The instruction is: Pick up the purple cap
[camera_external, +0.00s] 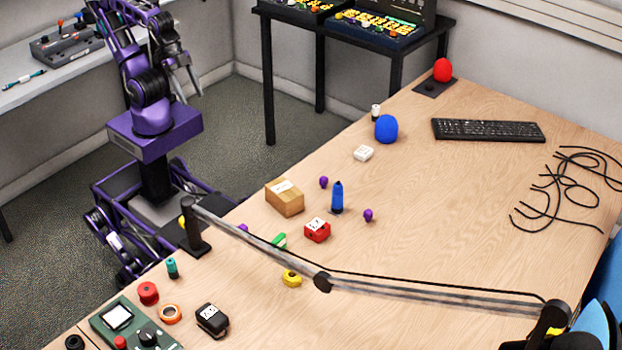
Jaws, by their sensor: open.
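Three small purple pieces lie on the wooden table (440,240). Another purple piece (368,215) is just right of the blue piece. A third purple piece (243,228) shows partly behind the rail at the left. They are too small to tell which one is the cap. My gripper (191,97) is open and empty, pointing down, beyond the table's left edge and well apart from all three.
A cardboard box (285,197), a blue upright piece (337,197) and a red block (317,230) stand near the purple pieces. A dark rail (420,287) crosses the table's front. A keyboard (488,130) and black cables (570,185) lie at the right. The table's middle right is clear.

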